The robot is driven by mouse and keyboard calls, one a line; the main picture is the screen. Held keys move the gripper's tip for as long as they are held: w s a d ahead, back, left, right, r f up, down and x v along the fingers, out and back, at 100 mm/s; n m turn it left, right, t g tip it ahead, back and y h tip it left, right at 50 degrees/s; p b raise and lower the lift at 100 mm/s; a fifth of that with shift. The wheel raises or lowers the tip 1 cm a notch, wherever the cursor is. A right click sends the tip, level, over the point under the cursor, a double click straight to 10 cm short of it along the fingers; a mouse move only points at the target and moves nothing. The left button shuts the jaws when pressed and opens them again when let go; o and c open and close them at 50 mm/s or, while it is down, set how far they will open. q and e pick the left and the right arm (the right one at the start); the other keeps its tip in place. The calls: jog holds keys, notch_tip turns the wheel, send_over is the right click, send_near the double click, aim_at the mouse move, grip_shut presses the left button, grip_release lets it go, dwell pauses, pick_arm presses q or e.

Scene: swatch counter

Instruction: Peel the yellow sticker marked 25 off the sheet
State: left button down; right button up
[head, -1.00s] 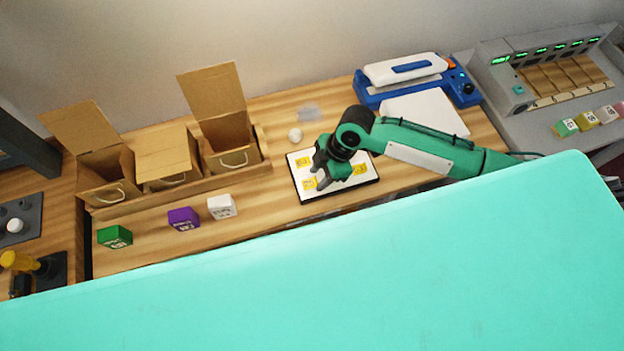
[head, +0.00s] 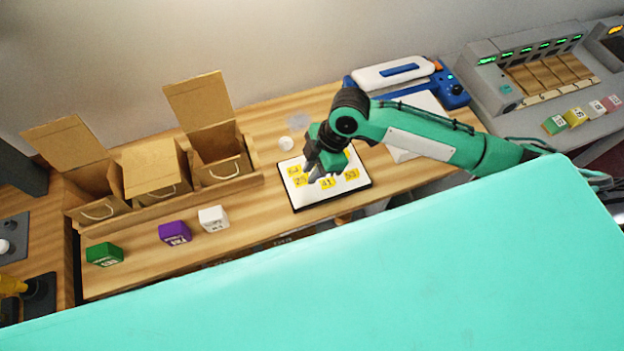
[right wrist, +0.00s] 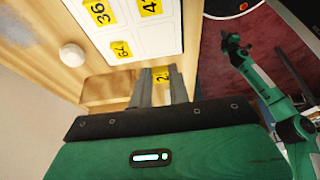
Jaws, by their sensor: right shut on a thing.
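The white sheet (head: 311,199), dark-edged, lies on the wooden counter and bears several yellow numbered stickers. My right gripper (head: 313,178) is over the left part of the sheet, pointing down. In the right wrist view its two fingers (right wrist: 160,92) are close together on a yellow sticker (right wrist: 162,76); its mark starts with 2 and the rest is hidden by a finger. That sticker shows apart from the sheet there. Stickers marked 36 (right wrist: 99,13) and 64 (right wrist: 122,50) lie on the sheet.
Purple (head: 174,233), white (head: 213,219) and green (head: 104,254) blocks stand left of the sheet, before three cardboard boxes in a wooden tray (head: 160,204). A small white round thing (head: 286,143) lies behind the sheet. A blue and white machine (head: 455,92) stands behind right.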

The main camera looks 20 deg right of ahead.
notch_tip(320, 180, up, 18)
jog(key=p, duration=0.3)
jog(key=shift+f, duration=0.15)
dwell(0.4)
